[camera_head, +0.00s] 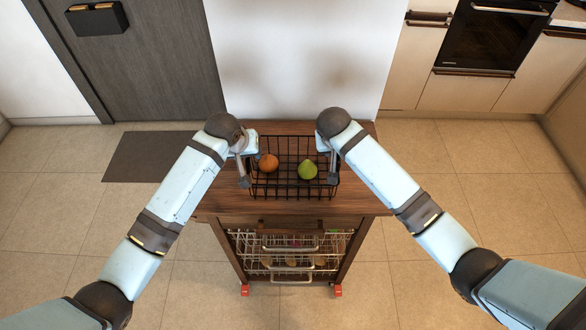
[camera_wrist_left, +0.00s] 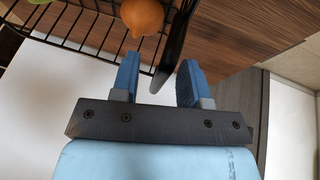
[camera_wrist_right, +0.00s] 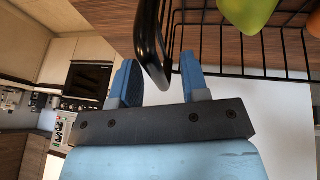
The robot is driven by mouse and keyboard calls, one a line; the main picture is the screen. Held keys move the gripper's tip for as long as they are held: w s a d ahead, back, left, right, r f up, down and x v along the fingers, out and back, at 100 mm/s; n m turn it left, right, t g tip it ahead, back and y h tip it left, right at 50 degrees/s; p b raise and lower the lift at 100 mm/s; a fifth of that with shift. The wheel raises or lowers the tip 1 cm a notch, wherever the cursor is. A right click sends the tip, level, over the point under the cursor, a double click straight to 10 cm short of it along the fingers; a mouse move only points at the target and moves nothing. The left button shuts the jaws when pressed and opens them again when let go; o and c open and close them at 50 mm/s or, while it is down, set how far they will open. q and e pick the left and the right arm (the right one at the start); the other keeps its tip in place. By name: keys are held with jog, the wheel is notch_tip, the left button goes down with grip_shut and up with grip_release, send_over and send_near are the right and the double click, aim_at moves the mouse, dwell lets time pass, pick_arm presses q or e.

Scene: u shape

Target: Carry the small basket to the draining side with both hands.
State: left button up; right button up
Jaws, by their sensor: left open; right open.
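The small basket (camera_head: 290,189) is black wire and stands on the wooden top of a trolley in the head view. It holds an orange (camera_head: 268,163) and a green pear (camera_head: 308,169). My left gripper (camera_head: 243,180) is at the basket's left end, open, with the black handle (camera_wrist_left: 174,45) between its fingers in the left wrist view. My right gripper (camera_head: 333,176) is at the right end, open, with the other handle (camera_wrist_right: 150,50) between its fingers in the right wrist view. Whether the fingers touch the handles cannot be told.
The wooden trolley top (camera_head: 225,203) has bare room in front of the basket. Below it are wire drawers (camera_head: 290,249) with several items. A white wall or panel (camera_head: 290,60) stands behind. An oven (camera_head: 490,38) is at the back right, a dark mat (camera_head: 150,157) at left.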

pick_arm(q)
jog(key=shift+f, duration=0.15)
pick_arm(e)
jog(key=shift+w+f, duration=0.1)
jog(key=shift+f, duration=0.1)
pick_arm(q)
grip_shut()
pick_arm(e)
grip_shut()
jog(key=shift+r, duration=0.1)
